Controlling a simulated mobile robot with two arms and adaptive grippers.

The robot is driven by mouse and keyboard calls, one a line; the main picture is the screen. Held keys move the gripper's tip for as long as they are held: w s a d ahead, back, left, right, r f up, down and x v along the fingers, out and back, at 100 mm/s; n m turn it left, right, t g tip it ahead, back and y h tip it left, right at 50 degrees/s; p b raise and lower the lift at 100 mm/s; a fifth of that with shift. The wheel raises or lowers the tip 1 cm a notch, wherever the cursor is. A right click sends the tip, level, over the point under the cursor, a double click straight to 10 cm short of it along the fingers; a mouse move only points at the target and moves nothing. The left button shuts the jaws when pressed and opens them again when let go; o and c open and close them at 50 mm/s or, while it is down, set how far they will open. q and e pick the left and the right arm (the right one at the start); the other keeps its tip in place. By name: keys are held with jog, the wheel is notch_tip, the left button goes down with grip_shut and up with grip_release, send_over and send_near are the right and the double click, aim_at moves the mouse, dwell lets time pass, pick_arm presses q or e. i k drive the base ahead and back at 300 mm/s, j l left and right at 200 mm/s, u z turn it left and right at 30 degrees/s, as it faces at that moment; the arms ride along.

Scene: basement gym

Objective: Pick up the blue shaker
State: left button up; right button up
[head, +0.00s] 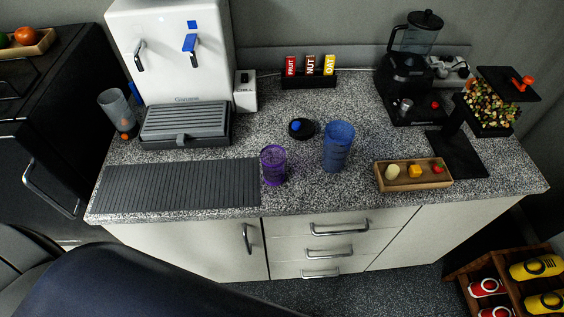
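The blue shaker (338,147) is a translucent blue cup. It stands upright and open-topped on the speckled counter (320,198), right of the middle. A round black lid with a blue cap (301,128) lies on the counter behind it and to its left. A smaller translucent purple shaker (273,166) stands to its left, nearer the front edge. Neither of my grippers shows in the head view, and nothing holds the blue shaker.
A wooden tray (414,184) with small food pieces sits right of the blue shaker. A black blender (410,85) stands behind right. A white dispenser (175,60), a grey cup (117,112) and a ribbed dark mat (176,186) are left. Bare counter surrounds the shaker.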

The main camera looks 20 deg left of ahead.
aim_at(340, 136)
jog(key=k+z, duration=0.85)
jog(key=i+l, duration=0.05)
jog(key=i, duration=0.05)
